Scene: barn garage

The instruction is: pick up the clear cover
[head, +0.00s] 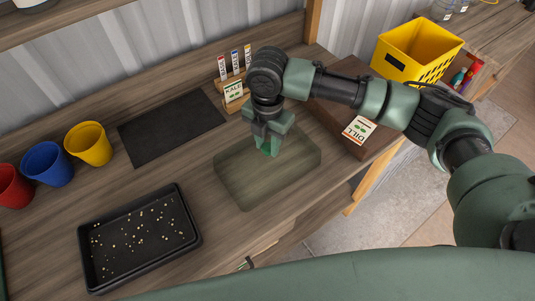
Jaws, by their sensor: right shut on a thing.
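The clear cover (245,185) is a see-through rounded rectangle in the middle of the workbench in the head view. My right gripper (269,150) reaches down over its top centre and is shut on the cover, at a small green part there. The gripper partly hides that grip. I cannot tell whether the cover touches the bench or hangs just above it. My left gripper is not in view.
A black tray (92,268) with scattered seeds stands front left. Red (12,187), blue (47,165) and yellow cups (88,144) stand at left.

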